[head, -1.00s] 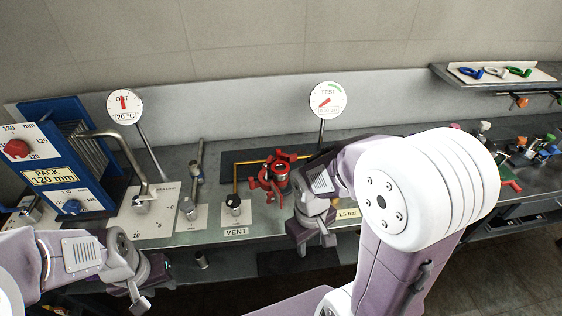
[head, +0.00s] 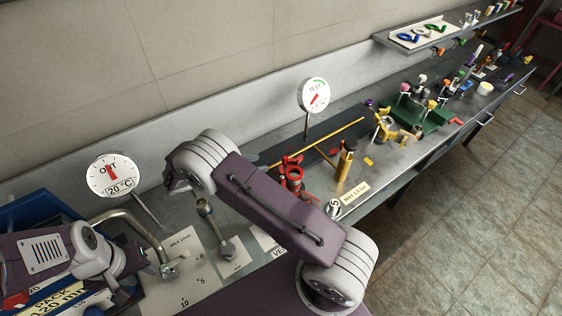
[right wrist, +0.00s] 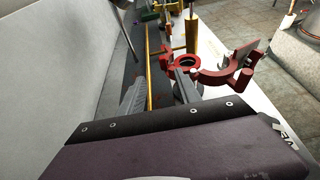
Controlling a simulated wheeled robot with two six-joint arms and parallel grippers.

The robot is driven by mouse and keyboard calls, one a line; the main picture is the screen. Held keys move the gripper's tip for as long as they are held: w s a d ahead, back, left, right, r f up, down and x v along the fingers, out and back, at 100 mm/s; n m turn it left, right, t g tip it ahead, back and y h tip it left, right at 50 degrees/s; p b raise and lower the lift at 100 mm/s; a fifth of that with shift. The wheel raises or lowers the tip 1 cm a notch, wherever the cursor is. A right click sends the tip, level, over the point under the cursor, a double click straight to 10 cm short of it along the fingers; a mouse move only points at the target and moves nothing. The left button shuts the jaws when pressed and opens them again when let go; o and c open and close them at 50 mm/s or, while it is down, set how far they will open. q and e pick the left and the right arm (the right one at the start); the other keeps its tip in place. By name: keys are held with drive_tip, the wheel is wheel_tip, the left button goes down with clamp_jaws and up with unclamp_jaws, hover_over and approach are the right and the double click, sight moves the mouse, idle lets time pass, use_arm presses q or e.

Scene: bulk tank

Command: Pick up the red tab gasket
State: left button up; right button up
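I cannot pick out a red tab gasket for certain. A red clamp assembly (head: 291,172) stands on the bench in the head view. In the right wrist view it shows as a red ring (right wrist: 187,61) beside an opened red clamp (right wrist: 226,72). My right gripper (right wrist: 157,88) shows two grey fingers apart with nothing between them, near and left of the red ring. In the head view my right arm link hides it. My left gripper (head: 118,260) is at the lower left, near a bent metal pipe; its fingers are unclear.
A shelf (head: 384,40) at the back holds a white board with blue, white and green tabbed rings. A brass post (head: 344,166) stands right of the red clamp. A green tray (head: 432,118) with several small parts sits farther right. Dial gauges (head: 314,95) rise at the back.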

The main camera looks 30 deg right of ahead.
sight(283, 159)
drive_tip(key=p+x, duration=0.1)
drive_tip(key=x, duration=0.1)
drive_tip(key=p+x, duration=0.1)
drive_tip(key=x, duration=0.1)
drive_tip(key=s+r+p+x, duration=0.1)
drive_tip(key=x, duration=0.2)
drive_tip(key=shift+d, duration=0.3)
drive_tip(key=shift+p+x, duration=0.35)
drive_tip(key=shift+x, duration=0.85)
drive_tip(key=shift+w+a+f, duration=0.1)
drive_tip(key=shift+w+f, duration=0.15)
drive_tip(key=shift+f, duration=0.1)
drive_tip(key=c, duration=0.6)
use_arm(q)
drive_tip(key=r, duration=0.1)
drive_tip(key=d+r, duration=0.1)
drive_tip(key=r, duration=0.1)
drive_tip(key=s+r, duration=0.1)
drive_tip(key=shift+d+r, duration=0.15)
drive_tip(key=shift+r, duration=0.1)
use_arm(e)
drive_tip(key=shift+s+r, duration=0.1)
drive_tip(key=shift+s, duration=0.05)
clamp_jaws()
